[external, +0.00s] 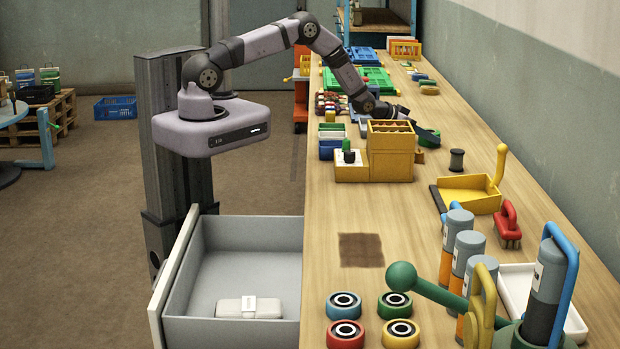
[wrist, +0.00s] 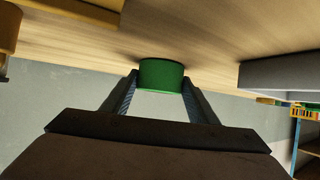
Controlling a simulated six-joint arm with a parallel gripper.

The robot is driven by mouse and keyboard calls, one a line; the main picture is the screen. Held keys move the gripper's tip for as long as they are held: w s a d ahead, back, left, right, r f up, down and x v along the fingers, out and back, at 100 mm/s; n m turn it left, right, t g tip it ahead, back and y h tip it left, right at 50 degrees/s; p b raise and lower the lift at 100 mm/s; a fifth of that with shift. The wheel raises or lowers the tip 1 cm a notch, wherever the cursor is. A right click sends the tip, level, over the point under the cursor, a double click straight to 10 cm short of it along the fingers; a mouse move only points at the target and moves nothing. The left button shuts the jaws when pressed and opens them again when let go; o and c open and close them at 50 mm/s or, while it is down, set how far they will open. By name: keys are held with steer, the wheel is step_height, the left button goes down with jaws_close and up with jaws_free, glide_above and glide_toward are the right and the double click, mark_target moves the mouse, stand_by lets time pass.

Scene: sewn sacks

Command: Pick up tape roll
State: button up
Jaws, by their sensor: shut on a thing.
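My gripper (wrist: 160,97) is shut on a green round roll (wrist: 161,74), with one finger on each side of it. The roll looks like a short, plain green cylinder and seems to be close to the wooden surface. I cannot tell whether it touches it. In the external view my gripper (external: 404,115) is at the far part of the bench, behind the yellow block holder. Several coloured ring-shaped rolls (external: 345,334) lie at the near end of the bench, far from my gripper.
A yellow block holder (external: 390,152) stands just in front of my gripper. An open drawer (external: 235,262) sticks out left. Mid-bench is mostly clear.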

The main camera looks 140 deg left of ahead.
steer(key=shift+r, duration=0.1)
steer(key=shift+r+b, duration=1.5)
steer(key=shift+r, duration=3.45)
